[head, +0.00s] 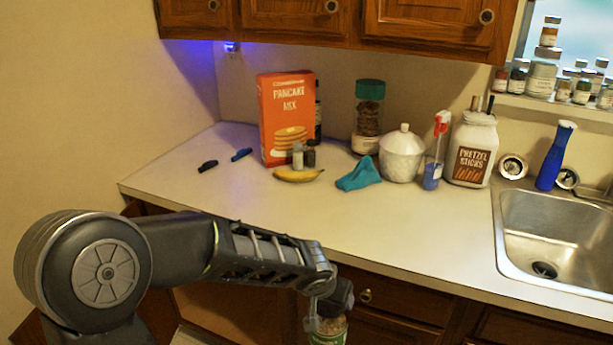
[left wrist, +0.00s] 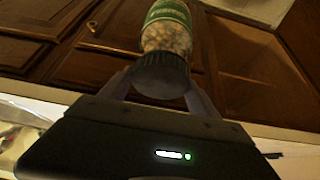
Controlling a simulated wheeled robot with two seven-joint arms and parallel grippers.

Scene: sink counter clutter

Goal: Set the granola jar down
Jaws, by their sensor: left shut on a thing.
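The granola jar (left wrist: 168,32) has a green label, tan chunky contents and a dark lid. My left gripper (left wrist: 160,88) is shut on it at the lid in the left wrist view. In the head view the jar (head: 328,334) shows at the bottom edge, partly cut off, under my left gripper (head: 328,312). It hangs in front of the wooden cabinets, nearer than the counter's front edge and apart from the countertop (head: 400,235). My right gripper is not in view.
At the back stand a pancake mix box (head: 286,125), a green-lidded jar (head: 368,105), a white lidded pot (head: 402,158) and a pretzel jar (head: 472,150). A banana (head: 298,176) and teal cloth (head: 357,176) lie before them. The sink (head: 560,240) is right. The front counter is clear.

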